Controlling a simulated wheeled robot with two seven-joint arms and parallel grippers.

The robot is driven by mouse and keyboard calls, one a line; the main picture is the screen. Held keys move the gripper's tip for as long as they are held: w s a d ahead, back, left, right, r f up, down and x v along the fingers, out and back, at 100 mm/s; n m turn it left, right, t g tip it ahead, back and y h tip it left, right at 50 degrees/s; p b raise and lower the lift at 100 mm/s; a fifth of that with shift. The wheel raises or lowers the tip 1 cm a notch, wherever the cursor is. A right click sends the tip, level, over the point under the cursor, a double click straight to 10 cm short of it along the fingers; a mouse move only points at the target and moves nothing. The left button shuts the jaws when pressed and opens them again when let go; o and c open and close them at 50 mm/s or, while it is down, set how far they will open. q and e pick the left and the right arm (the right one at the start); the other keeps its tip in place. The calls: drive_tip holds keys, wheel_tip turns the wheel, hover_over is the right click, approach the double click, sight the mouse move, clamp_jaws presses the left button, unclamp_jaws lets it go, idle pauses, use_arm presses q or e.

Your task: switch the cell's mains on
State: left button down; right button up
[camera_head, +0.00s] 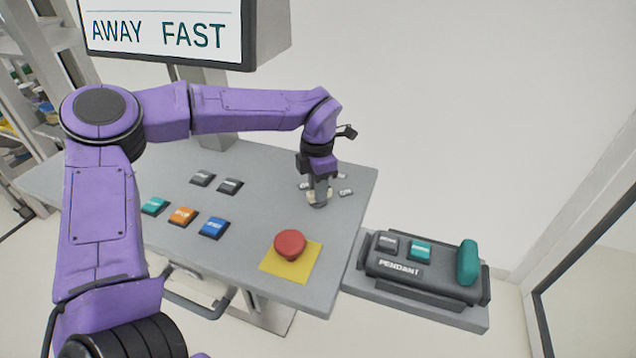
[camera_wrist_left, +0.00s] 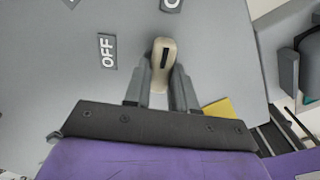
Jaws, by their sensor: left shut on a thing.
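The mains switch is a cream rotary knob (camera_wrist_left: 162,50) with a dark pointer mark, on the grey console top (camera_head: 340,225). My left gripper (camera_head: 318,197) points down at the console's far right part. In the left wrist view, its two fingers (camera_wrist_left: 160,85) are shut on the knob, one on each side. An OFF label (camera_wrist_left: 107,50) lies left of the knob. Another label (camera_wrist_left: 172,4), cut by the top edge, lies beyond the knob's tip. The mark points up in that view, roughly towards this cut label. My right gripper is in neither view.
A red mushroom button (camera_head: 290,245) on a yellow plate (camera_head: 305,262) sits near the front right edge. Teal (camera_head: 155,206), orange (camera_head: 183,215) and blue (camera_head: 214,228) buttons lie left. A pendant (camera_head: 400,262) rests right of the console. A screen (camera_head: 165,28) hangs above.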

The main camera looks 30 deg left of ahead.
use_arm(q)
drive_tip(key=shift+r, duration=0.1)
idle(0.3)
drive_tip(key=c, duration=0.9)
unclamp_jaws()
wheel_tip(320, 180, up, 10)
drive_tip(key=shift+r+b, duration=0.25)
drive_tip(key=shift+b, duration=0.7)
